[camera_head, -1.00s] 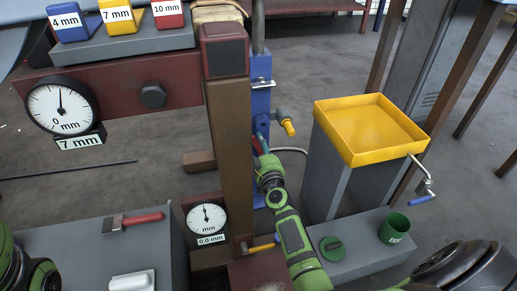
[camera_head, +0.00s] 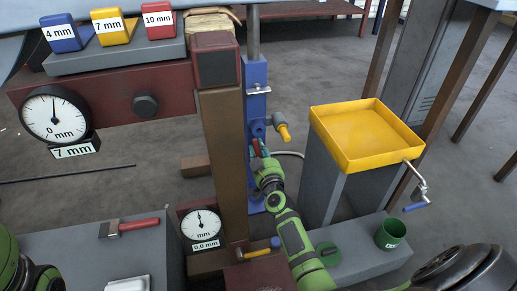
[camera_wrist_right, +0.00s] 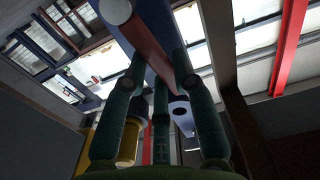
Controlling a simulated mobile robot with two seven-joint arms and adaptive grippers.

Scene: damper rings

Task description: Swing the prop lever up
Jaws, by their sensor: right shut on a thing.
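The prop lever is a red bar (camera_head: 256,147) low on the front of the blue post (camera_head: 257,80), beside the brown column. My right gripper (camera_head: 263,153) reaches up to it from below. In the right wrist view, its dark green fingers (camera_wrist_right: 160,90) close around the red bar (camera_wrist_right: 146,40), which has a pale round end (camera_wrist_right: 115,11) and slants across the view. The lever's pivot end is hard to make out. Of my left arm only a green and black part shows at the bottom left of the head view; its gripper is out of view.
A yellow-handled fitting (camera_head: 281,131) sticks out of the blue post just right of my right gripper. A yellow tray (camera_head: 364,160) on a grey stand, with a crank (camera_head: 417,190), is further right. A dial (camera_head: 201,223) stands left.

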